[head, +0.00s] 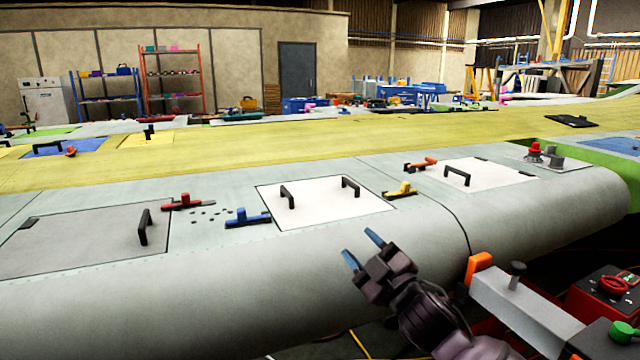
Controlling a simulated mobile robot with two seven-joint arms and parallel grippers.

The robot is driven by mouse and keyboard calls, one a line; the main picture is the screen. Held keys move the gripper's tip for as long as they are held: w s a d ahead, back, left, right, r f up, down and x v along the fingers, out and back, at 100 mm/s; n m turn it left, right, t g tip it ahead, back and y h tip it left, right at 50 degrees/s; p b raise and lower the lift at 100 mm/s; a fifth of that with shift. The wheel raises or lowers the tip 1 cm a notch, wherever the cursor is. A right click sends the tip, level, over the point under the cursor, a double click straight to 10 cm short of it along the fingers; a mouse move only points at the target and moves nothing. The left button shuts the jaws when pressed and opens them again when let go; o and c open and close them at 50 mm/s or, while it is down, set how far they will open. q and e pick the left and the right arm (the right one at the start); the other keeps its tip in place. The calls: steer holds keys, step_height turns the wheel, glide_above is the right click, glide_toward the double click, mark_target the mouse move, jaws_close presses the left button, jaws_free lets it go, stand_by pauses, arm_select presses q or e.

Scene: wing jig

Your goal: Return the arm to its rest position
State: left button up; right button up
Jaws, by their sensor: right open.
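My right gripper (363,249) comes in from the lower right, dark with two blue fingertips. Its fingers are apart, with nothing between them. In the picture it lies over the rounded front of the grey wing (280,280), below the white panel (330,212) with two black handles. I cannot tell how far it is from the wing surface. My left gripper does not show.
A jig arm with an orange end (478,266) stands right of my gripper. A red box (612,298) with a knob is at the lower right. Red (187,202), blue (247,218) and yellow (401,190) clamps sit on the wing around the white panel.

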steer(key=s+d+f+m+h, duration=0.3)
steer(key=d+f+m, duration=0.1)
steer(key=f, duration=0.2)
steer(key=s+d+f+m+h, duration=0.2)
steer(key=s+d+f+m, duration=0.1)
steer(key=f, duration=0.4)
steer(key=s+d+f+m+g+h, duration=0.2)
steer(key=s+d+f, duration=0.2)
steer(key=s+f, duration=0.3)
steer(key=s+d+f+m+g+h, duration=0.2)
steer(key=s+d+f+m, duration=0.1)
steer(key=s+f, duration=0.5)
steer(key=s+d+f+m+g+h, duration=0.2)
steer(key=s+d+f, duration=0.3)
steer(key=s, duration=0.8)
step_height(320, 180, down, 3)
steer(key=shift+d+f+g, duration=0.15)
steer(key=shift+d+g, duration=0.1)
steer(key=shift+g, duration=0.25)
